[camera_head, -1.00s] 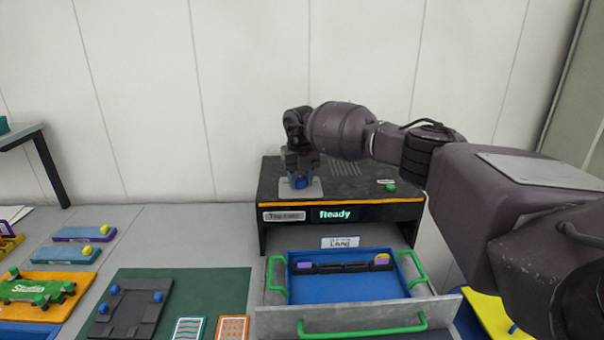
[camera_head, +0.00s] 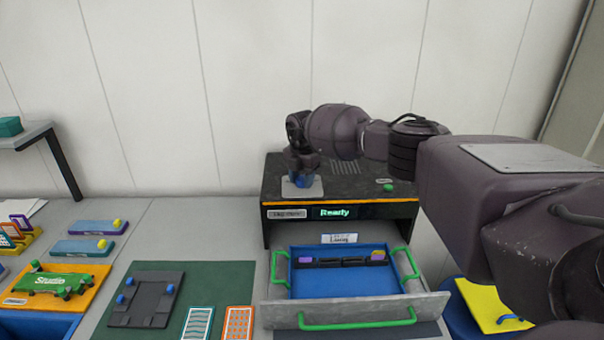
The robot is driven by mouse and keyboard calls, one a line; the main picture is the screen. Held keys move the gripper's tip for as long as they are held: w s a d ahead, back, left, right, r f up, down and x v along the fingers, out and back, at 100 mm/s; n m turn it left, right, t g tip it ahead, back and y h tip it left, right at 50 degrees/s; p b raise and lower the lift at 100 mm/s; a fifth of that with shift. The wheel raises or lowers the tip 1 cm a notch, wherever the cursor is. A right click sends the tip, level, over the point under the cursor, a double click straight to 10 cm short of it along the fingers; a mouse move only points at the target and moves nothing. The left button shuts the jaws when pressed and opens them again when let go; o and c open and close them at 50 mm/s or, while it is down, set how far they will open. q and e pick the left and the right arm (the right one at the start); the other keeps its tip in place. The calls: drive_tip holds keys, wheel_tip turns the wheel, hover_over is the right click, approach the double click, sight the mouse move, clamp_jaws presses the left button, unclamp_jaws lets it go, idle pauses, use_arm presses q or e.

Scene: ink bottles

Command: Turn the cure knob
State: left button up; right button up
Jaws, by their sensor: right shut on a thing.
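The cure knob (camera_head: 301,181) is blue and sits on a pale square plate on top of the black machine (camera_head: 345,187). My right gripper (camera_head: 303,174) points down from above and is shut on the knob, covering most of it. The machine's display (camera_head: 337,212) reads "Ready". A green button (camera_head: 388,188) is at the right of the machine's top. My left gripper is not in view.
A drawer (camera_head: 430,304) with green handles stands out below the machine, holding a blue tray (camera_head: 340,285). A green mat (camera_head: 228,284) with a dark fixture (camera_head: 147,299) lies left. An orange tray (camera_head: 88,297) and a shelf (camera_head: 38,131) are farther left.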

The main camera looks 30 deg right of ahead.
sight(302, 178)
drive_tip(key=shift+r+m+p, duration=0.1)
drive_tip(key=shift+m+p, duration=0.2)
drive_tip(key=shift+m, duration=0.2)
drive_tip(key=o, duration=0.9)
wheel_tip(302, 178, up, 11)
drive_tip(key=shift+f+b, duration=0.15)
drive_tip(key=shift+b, duration=0.55)
